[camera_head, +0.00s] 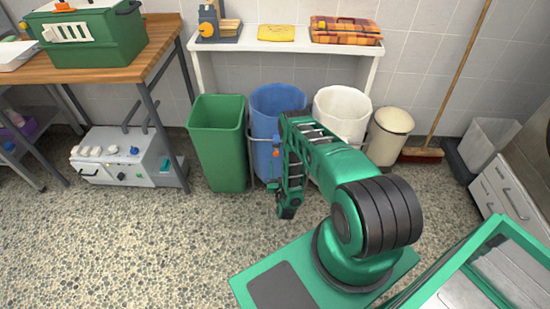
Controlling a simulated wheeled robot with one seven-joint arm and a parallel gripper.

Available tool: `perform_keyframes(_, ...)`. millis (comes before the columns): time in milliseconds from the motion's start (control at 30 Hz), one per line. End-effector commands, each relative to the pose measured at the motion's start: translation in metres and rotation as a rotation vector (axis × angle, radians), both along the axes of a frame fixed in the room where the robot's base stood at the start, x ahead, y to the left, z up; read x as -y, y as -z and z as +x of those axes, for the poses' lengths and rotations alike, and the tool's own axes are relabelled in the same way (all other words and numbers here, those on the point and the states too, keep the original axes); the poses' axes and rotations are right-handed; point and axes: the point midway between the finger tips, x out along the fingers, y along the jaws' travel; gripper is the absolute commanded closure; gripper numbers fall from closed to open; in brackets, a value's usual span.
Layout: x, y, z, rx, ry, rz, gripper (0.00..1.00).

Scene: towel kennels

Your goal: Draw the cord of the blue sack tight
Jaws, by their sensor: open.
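The blue sack (265,130) stands against the wall between a green bin and a white sack, its round mouth open and facing up. A thin metal stand seems to hold it. My arm crosses in front of its right side and hides part of it. A small orange piece (276,153) shows at its front by my arm; I cannot tell whether it belongs to the cord. The cord itself is not clear. My gripper (285,213) is open, hanging low in front of the sack, pointing down and apart from the mouth. No held thing shows.
The green bin (217,150) stands close on the left, the white sack (342,104) and a cream bin (388,138) on the right. A white shelf (260,46) overhangs behind. A grey control box (122,158) sits under the workbench. The speckled floor (150,240) at front left is clear.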

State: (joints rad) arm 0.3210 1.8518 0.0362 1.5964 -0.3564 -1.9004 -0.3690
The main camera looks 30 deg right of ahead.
Motion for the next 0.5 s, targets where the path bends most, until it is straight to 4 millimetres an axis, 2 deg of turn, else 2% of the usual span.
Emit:
perform_keyframes(200, 0.015, -0.007, 0.032, 0.011, -0.002, -0.003, 0.57)
perform_keyframes(500, 0.023, -0.007, 0.051, 0.01, -0.003, -0.005, 0.57)
